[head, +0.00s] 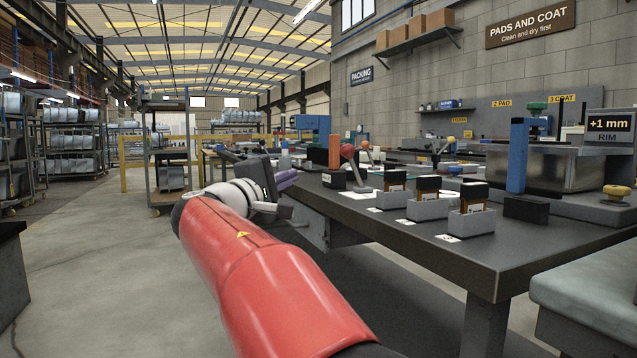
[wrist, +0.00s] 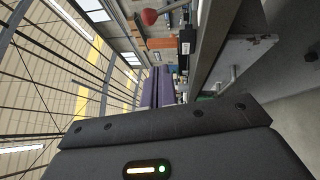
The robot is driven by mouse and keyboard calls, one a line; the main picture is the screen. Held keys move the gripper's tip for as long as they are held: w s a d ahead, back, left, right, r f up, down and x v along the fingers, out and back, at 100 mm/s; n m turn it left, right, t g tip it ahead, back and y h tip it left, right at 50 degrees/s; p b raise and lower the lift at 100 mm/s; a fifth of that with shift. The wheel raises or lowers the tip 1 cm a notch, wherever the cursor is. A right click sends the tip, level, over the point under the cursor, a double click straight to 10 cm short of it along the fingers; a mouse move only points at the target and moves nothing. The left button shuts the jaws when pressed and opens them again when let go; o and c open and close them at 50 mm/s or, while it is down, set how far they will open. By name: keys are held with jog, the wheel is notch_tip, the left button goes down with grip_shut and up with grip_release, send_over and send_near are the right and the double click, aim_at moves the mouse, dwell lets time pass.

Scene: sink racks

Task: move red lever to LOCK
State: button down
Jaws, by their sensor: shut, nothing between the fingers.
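The red lever (head: 348,150) has a red ball knob on a grey stalk and stands on the dark workbench (head: 500,247), beyond and right of my gripper. Its stalk slants, with the knob up and to the left of its base. In the wrist view a red ball knob (wrist: 150,17) shows near the top edge. A white label sheet lies by the lever's base; I cannot read a LOCK mark. My gripper (head: 288,180) has purple fingers, shut and empty, near the bench's left edge and apart from the lever. The fingers also show in the wrist view (wrist: 156,87).
Several dark blocks in grey holders (head: 427,207) stand along the bench front, right of the lever. A blue post (head: 517,155) and a steel basin (head: 560,168) are farther right.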

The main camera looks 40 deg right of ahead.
jog(key=shift+s+d+r+p+x, duration=0.2)
jog(key=shift+s+x, duration=0.2)
jog(key=shift+x, duration=1.75)
jog(key=shift+s+d+r+p+x, duration=0.15)
jog(key=shift+s+x, duration=0.3)
jog(key=shift+x, duration=1.65)
jog(key=shift+s+d+r+p+x, duration=0.1)
jog(key=shift+s+r+p+x, duration=0.25)
jog(key=shift+x, duration=1.8)
jog(key=shift+s+a, duration=0.1)
jog(key=r+p, duration=0.1)
jog(key=p, duration=0.1)
notch_tip(320, 180, up, 3)
jog(key=m+g+y+p, duration=0.2)
jog(key=m+y+p, duration=0.15)
jog(key=p, duration=0.85)
send_over(355, 166)
jog(key=shift+s+a+y, duration=0.1)
jog(key=shift+a+y, duration=0.25)
jog(key=shift+a, duration=0.05)
jog(key=shift+s+d, duration=0.25)
jog(key=shift+d, duration=0.7)
jog(key=shift+s+d, duration=0.2)
jog(key=shift+d, duration=0.8)
